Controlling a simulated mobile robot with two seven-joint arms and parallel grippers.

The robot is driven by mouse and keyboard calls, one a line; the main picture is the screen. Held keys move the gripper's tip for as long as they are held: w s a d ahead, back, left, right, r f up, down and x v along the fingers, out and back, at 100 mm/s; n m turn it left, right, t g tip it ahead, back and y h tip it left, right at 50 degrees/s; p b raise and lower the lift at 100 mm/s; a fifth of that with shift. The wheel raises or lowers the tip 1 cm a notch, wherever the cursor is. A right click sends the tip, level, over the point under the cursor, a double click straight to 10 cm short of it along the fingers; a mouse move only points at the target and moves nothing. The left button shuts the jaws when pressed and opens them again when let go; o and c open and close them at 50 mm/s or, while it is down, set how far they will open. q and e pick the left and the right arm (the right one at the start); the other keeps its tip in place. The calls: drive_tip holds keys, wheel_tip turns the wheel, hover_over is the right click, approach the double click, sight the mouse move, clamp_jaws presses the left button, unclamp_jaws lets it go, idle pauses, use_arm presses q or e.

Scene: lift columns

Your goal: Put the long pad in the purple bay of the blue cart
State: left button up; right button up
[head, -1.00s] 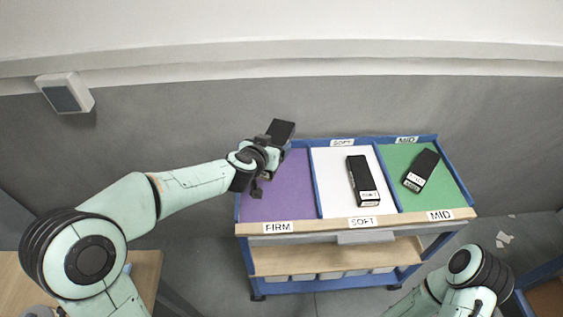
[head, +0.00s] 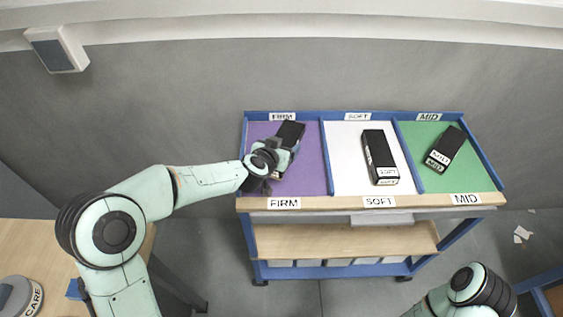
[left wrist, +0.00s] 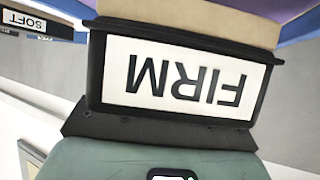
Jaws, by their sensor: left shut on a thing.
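The blue cart (head: 372,117) has three bays on top: purple on the left, white in the middle, green on the right. My left gripper (head: 282,158) is shut on a long black pad (head: 291,132) over the purple bay (head: 311,172). The pad's far end points to the back of the bay; I cannot tell whether it touches the floor. In the left wrist view the pad's end (left wrist: 180,80) fills the middle, with a white label reading FIRM, upside down. My right arm shows at the lower right; its gripper is out of frame.
A black pad (head: 379,152) labelled SOFT lies in the white bay (head: 344,177). Another black pad (head: 445,147) labelled MID lies in the green bay (head: 480,178). Bay labels read FIRM, SOFT and MID. A wooden table (head: 30,262) is at the left. A grey wall stands behind the cart.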

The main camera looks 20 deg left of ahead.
use_arm(q)
wheel_tip(320, 180, down, 4)
drive_tip(key=shift+f+b, duration=0.2)
drive_tip(key=shift+b, duration=0.8)
drive_tip(key=shift+r, duration=0.1)
drive_tip(key=o, duration=1.3)
drive_tip(key=v, duration=1.2)
